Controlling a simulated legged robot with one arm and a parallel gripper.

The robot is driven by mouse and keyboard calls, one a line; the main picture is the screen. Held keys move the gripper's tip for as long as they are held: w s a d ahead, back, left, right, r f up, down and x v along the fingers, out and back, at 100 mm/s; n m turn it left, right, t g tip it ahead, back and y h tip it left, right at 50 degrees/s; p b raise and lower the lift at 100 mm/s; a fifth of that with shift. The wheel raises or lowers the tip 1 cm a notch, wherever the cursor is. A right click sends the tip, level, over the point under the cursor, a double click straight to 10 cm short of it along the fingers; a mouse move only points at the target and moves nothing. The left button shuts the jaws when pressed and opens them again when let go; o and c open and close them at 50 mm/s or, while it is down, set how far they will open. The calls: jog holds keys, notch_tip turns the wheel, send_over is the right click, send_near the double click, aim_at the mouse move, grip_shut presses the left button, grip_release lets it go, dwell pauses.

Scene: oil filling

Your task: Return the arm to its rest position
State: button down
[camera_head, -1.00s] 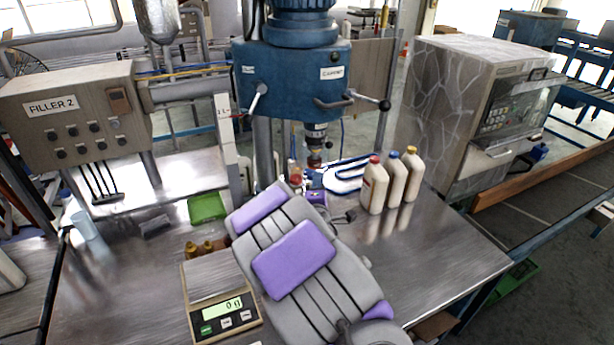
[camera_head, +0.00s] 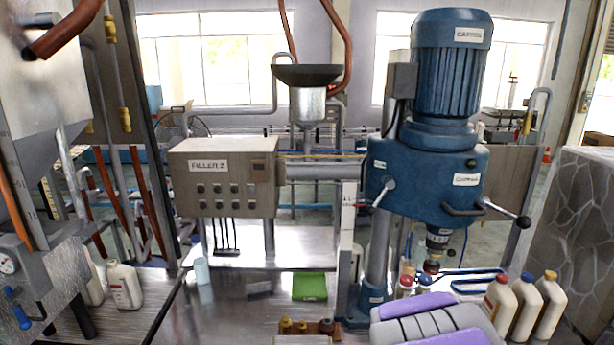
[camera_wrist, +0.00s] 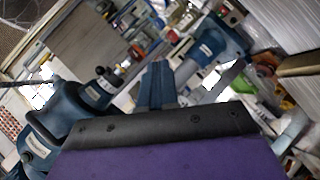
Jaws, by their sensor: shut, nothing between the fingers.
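My arm, grey with purple panels (camera_head: 440,322), shows at the bottom of the head view, in front of the capper column. Most of it lies below the frame, and my gripper does not show there. In the wrist view, my gripper (camera_wrist: 157,85) shows beyond a dark bar and purple body. Its fingers are close together, with nothing seen between them.
The blue capper (camera_head: 440,170) stands behind my arm. White bottles with red, blue and yellow caps (camera_head: 522,310) stand at right. The Filler 2 box (camera_head: 225,178) stands at left. A green tray (camera_head: 310,287) lies on the metal table, with small brown bottles nearby.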

jog(key=s+a+m+g+y, duration=0.25)
jog(key=s+a, duration=0.35)
jog(key=s, duration=0.3)
jog(key=s+a+m+g+y, duration=0.2)
jog(key=s+a+g+y, duration=0.15)
jog(key=s+a, duration=0.4)
jog(key=s+r+m+g, duration=0.1)
jog(key=s+r+g, duration=0.1)
jog(key=s, duration=0.8)
jog(key=s+a+r+m+g, duration=0.1)
jog(key=s+r+g, duration=0.2)
jog(key=s, duration=0.8)
jog(key=shift+s+a+g, duration=0.3)
jog(key=shift+g, duration=0.4)
jog(key=shift+d, duration=0.3)
jog(key=shift+a, duration=0.15)
